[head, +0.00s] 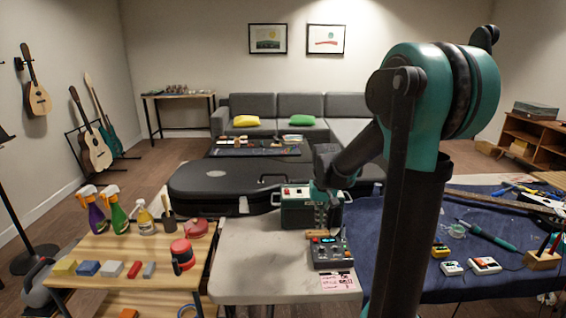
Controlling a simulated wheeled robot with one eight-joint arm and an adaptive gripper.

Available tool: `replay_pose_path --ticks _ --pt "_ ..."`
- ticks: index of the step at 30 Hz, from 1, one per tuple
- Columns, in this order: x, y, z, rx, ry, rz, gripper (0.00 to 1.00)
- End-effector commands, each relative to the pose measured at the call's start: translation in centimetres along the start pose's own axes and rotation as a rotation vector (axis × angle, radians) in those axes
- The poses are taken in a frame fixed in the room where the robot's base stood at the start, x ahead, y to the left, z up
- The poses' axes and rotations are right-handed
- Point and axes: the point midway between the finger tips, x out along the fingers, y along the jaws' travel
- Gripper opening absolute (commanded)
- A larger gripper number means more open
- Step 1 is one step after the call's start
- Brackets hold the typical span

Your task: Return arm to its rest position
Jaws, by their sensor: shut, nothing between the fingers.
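My arm, with its teal joints, rises at the right of the head view and bends down to the left. My gripper (322,222) points down over the white table (245,260), in front of a green case-like box (295,210). Its dark fingers are small and hard to make out against the box; they look shut and empty. A grey pedal-like device with knobs (330,254) sits on the table just below the gripper. I cannot tell whether the fingers touch anything there.
A wooden side table (150,250) at left holds spray bottles, colored blocks and a red tool. A black guitar case (215,185) lies behind. A blue-covered bench (400,265) with tools, cables and small boxes is at right. The white table's left part is clear.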

Motion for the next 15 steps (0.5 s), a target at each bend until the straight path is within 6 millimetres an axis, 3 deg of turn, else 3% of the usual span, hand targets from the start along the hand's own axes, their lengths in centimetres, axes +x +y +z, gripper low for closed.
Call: replay_pose_path --ticks 9,15 --pt "1.7 2.2 10.9 0.003 0.171 -0.005 0.0" --pt "3.6 3.0 16.5 0.002 0.266 -0.002 0.0"
